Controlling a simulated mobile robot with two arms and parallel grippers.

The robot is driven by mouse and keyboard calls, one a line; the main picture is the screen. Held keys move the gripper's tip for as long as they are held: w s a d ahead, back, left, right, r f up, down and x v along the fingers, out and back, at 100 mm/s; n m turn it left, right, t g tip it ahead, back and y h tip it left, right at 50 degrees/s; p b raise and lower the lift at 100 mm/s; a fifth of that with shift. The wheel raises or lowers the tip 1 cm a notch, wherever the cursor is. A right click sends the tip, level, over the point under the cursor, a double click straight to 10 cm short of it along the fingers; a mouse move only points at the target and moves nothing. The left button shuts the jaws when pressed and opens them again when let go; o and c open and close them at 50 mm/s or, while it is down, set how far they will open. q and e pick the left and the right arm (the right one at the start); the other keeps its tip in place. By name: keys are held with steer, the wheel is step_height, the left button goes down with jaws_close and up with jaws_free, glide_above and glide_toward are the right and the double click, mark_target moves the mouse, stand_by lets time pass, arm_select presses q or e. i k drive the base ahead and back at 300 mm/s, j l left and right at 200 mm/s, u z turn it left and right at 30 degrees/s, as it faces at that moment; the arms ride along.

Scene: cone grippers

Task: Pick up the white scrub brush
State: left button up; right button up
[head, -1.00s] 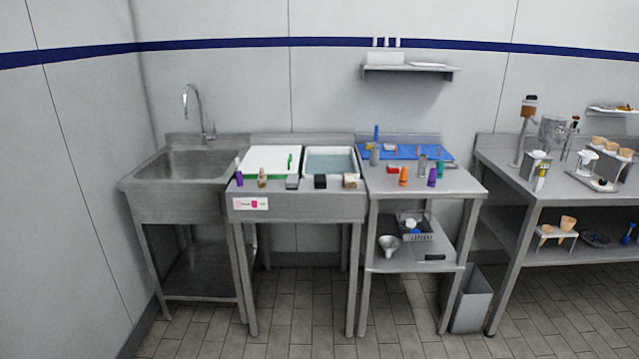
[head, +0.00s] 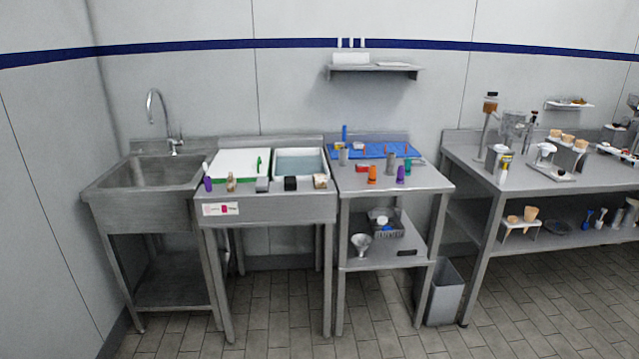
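I cannot make out the white scrub brush for certain at this distance. A small white item (head: 381,220) sits in a dark wire basket (head: 392,232) on the lower shelf of the middle steel table, but its shape is too small to tell. Another small white-topped item (head: 206,168) stands at the left of the table beside the sink, above a purple piece. Neither of my grippers shows in the head view.
A steel sink (head: 150,180) stands at the left. A metal funnel (head: 361,243) is on the lower shelf. A grey bin (head: 443,292) stands between the middle table and the right bench (head: 480,165). The tiled floor (head: 270,335) in front is clear.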

mark_target(230, 185)
steer(key=i+l, duration=0.1)
steer(key=i, duration=0.3)
steer(key=i+l, duration=0.15)
steer(key=i, duration=0.3)
